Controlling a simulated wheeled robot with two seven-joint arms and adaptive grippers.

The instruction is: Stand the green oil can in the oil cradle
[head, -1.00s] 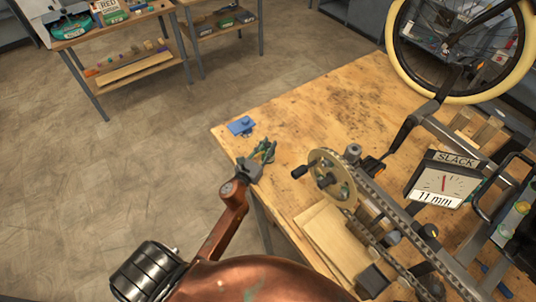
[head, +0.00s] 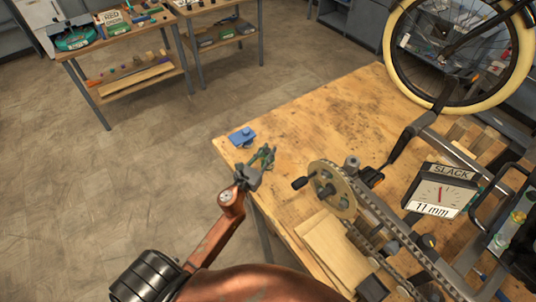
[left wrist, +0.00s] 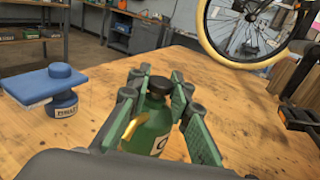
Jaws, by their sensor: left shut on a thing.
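The green oil can (left wrist: 158,122) stands between the finger pads of my left gripper (left wrist: 157,85) in the left wrist view. It has a black cap and a pale label, partly covered by the fingers. My left gripper shows in the head view (head: 264,158) near the left edge of the workbench, shut on the can. The can's base is hidden, so I cannot tell whether it touches the bench. I cannot make out the oil cradle for sure. My right gripper is not in view.
A blue bottle with a blue plate (head: 242,137) is beside the gripper on the workbench (head: 300,120). Right of the gripper are a crank and chainring (head: 330,188), wooden boards (head: 335,248) and a slack gauge (head: 440,190). Bare bench lies behind these.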

